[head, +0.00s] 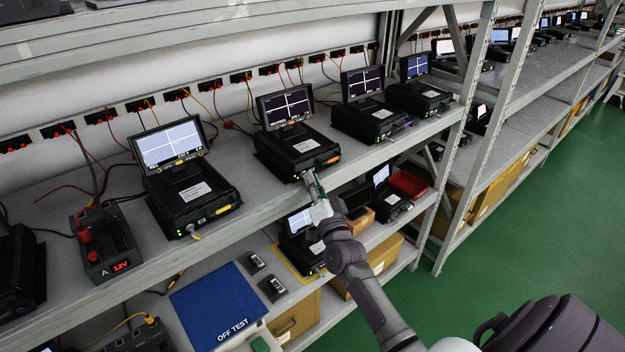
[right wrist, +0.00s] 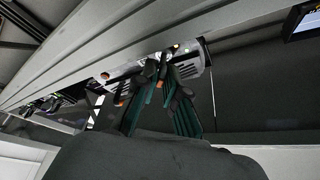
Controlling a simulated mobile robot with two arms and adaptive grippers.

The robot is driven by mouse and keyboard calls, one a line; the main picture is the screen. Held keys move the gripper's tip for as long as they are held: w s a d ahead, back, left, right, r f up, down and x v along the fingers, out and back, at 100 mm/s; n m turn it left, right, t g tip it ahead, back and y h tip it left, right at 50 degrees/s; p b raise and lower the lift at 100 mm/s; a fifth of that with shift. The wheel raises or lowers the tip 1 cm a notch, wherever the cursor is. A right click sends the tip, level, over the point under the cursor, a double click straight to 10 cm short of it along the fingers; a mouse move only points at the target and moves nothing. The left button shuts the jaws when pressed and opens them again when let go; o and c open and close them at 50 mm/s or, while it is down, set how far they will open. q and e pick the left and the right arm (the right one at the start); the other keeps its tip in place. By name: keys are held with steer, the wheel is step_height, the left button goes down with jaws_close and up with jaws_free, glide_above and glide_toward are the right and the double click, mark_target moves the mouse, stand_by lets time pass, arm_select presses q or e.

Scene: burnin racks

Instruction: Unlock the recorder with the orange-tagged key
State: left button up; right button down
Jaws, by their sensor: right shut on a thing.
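The recorder with an orange front label (head: 297,148) sits on the upper shelf, its small screen raised behind it. My right gripper (head: 312,184) is at its front edge, low on the front face. In the right wrist view my right gripper (right wrist: 164,72) is shut, its tips close against the pale front of the recorder (right wrist: 193,68). The key between the tips is mostly hidden, and its tag cannot be made out clearly; small orange spots show beside the fingers. I cannot tell whether the key is in the lock. My left gripper is not in view.
Another recorder (head: 190,192) with a yellow label stands to the left, and more (head: 372,115) to the right. Below are a blue OFF TEST mat (head: 215,305) and a lower recorder (head: 303,245). The shelf lip runs close to my gripper.

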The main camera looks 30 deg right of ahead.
stand_by(0.4)
steer(key=c, duration=1.6)
jaws_free()
steer(key=v, duration=1.2)
steer(key=shift+f, duration=0.1)
